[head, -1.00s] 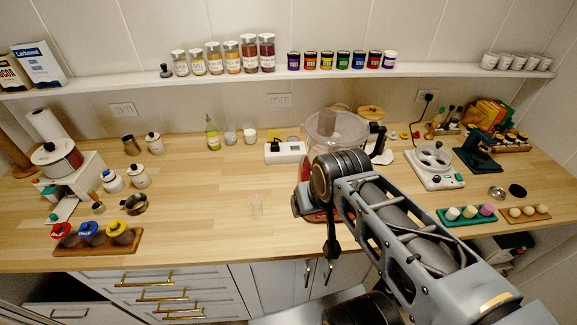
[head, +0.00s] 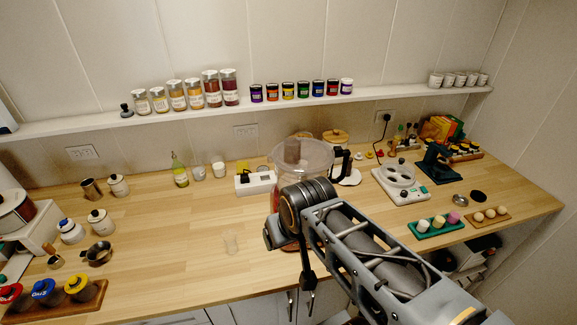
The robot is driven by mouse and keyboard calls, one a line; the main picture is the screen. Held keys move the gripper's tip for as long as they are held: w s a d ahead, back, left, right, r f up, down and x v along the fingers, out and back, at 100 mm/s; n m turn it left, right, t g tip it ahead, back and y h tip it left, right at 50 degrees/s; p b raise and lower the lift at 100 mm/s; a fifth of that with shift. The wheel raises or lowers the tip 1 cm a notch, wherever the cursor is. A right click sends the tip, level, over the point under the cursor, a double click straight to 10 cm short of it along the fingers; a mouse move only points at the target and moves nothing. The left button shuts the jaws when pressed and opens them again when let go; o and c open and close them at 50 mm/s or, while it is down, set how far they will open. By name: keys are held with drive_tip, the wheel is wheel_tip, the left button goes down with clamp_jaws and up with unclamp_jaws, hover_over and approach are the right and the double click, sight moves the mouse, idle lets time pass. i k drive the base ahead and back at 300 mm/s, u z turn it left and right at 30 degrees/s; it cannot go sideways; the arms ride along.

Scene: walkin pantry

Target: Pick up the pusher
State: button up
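Nothing is seen held.
A white power strip (head: 254,183) lies behind the cylinder. A small pan (head: 97,255) and lidded jars (head: 101,222) stand to the left. A green tray (head: 437,227) and a white hotplate (head: 400,182) are on the right.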

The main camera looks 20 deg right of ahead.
sight(230, 237)
drive_tip(key=k, duration=0.5)
drive_tip(key=z, duration=3.4)
drive_tip(key=k, duration=1.6)
drive_tip(key=u, duration=2.35)
drive_tip(key=i, duration=0.5)
drive_tip(key=z, duration=0.05)
